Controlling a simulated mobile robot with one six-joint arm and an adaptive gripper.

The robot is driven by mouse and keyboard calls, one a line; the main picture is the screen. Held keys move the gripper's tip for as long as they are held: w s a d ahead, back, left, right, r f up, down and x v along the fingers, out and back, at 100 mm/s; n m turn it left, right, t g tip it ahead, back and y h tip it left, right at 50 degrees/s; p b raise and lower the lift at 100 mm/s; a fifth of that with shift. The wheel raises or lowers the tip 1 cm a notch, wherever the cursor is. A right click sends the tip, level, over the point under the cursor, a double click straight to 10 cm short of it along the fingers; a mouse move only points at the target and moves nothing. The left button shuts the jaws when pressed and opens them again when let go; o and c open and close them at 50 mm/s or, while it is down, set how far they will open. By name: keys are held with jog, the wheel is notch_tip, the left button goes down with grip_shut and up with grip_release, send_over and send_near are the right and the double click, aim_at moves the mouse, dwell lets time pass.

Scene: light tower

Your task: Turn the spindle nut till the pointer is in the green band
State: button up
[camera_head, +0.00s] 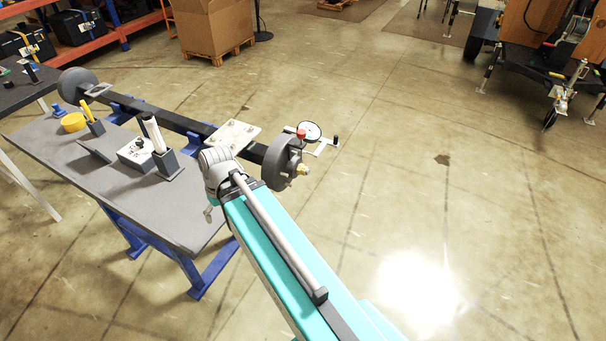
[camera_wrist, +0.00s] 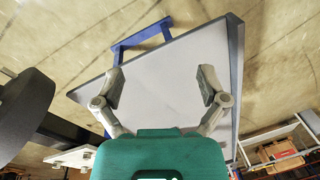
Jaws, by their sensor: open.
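A brass nut (camera_head: 303,169) sticks out of the dark round hub (camera_head: 284,163) at the near end of a long black beam (camera_head: 178,122). A white-faced round dial (camera_head: 309,131) sits just behind the hub; its pointer and any green band are too small to make out. In the wrist view, my gripper (camera_wrist: 162,85) is open and empty, its two fingers spread over the grey bench top (camera_wrist: 168,72). The hub (camera_wrist: 25,112) is at the left there, clear of the fingers; the nut does not show. In the head view, my arm mostly hides the gripper.
The bench (camera_head: 185,215) holds a yellow roll (camera_head: 73,122), a white-topped box (camera_head: 137,152) and upright holders. A pale plate (camera_head: 233,135) lies on the beam. A cardboard box (camera_head: 211,27) stands at the back. The floor right of the hub is clear.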

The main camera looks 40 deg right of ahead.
jog(key=w+d+f+t+y+b, duration=0.2)
jog(key=d+f+y+b, duration=0.2)
jog(key=d+f+b, duration=0.3)
jog(key=n+t+y+b, duration=0.1)
jog(key=t+b, duration=1.3)
jog(key=b, duration=0.5)
send_near(306, 170)
jog(key=s, duration=0.1)
jog(key=d, duration=0.1)
jog(key=s, duration=0.1)
jog(key=shift+s+d+f, duration=0.15)
jog(key=shift+s+f, duration=0.15)
jog(key=shift+w, duration=0.15)
jog(key=shift+r+x, duration=0.15)
jog(key=shift+x, duration=3.2)
jog(key=shift+r+x, duration=0.15)
jog(key=shift+x, duration=3.25)
